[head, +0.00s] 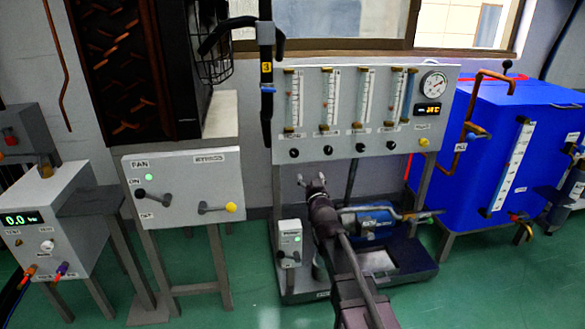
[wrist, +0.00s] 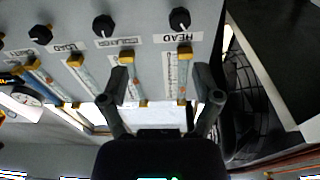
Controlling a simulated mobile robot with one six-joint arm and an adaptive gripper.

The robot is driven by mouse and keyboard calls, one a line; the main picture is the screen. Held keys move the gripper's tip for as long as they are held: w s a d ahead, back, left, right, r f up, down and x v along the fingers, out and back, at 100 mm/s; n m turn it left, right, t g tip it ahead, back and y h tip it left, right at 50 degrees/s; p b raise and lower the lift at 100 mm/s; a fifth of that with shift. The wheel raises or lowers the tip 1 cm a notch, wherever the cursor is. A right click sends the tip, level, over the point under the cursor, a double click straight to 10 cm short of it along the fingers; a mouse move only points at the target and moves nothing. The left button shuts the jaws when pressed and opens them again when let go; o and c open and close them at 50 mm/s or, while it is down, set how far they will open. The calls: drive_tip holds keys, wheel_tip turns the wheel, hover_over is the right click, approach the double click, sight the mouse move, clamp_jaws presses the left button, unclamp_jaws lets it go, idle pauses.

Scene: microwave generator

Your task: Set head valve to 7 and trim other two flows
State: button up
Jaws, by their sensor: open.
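The grey flow panel (head: 340,80) carries several upright glass flow tubes, with a row of black knobs beneath them. In the wrist view, which shows the panel inverted, the HEAD knob (wrist: 180,18) is at upper right beside its label (wrist: 174,38). A second knob (wrist: 103,25) and the LOAD knob (wrist: 40,33) lie to its left. In the head view the leftmost knob (head: 294,153) is under the leftmost tube (head: 293,100). My gripper (head: 311,181) is open and empty below the panel, apart from the knobs. Its fingers (wrist: 160,78) also show in the wrist view. Flow readings are too small to read.
A round gauge (head: 434,84) and small display (head: 429,110) sit at the panel's right. A fan and bypass box (head: 185,185) stands left, a blue tank (head: 470,150) right. Below are a small grey box (head: 290,240) and a blue pump (head: 368,222).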

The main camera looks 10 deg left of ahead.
sight(294, 155)
drive_tip(key=a+f+t+b, duration=0.3)
drive_tip(key=b, duration=0.4)
drive_tip(key=shift+w+a+f+y, duration=0.1)
drive_tip(key=shift+f+y, duration=0.05)
drive_tip(key=shift+y, duration=0.25)
drive_tip(key=p+x, duration=0.5)
drive_tip(key=x, duration=0.8)
drive_tip(key=shift+w+a+r, duration=0.1)
drive_tip(key=shift+w+r, duration=0.2)
clamp_jaws()
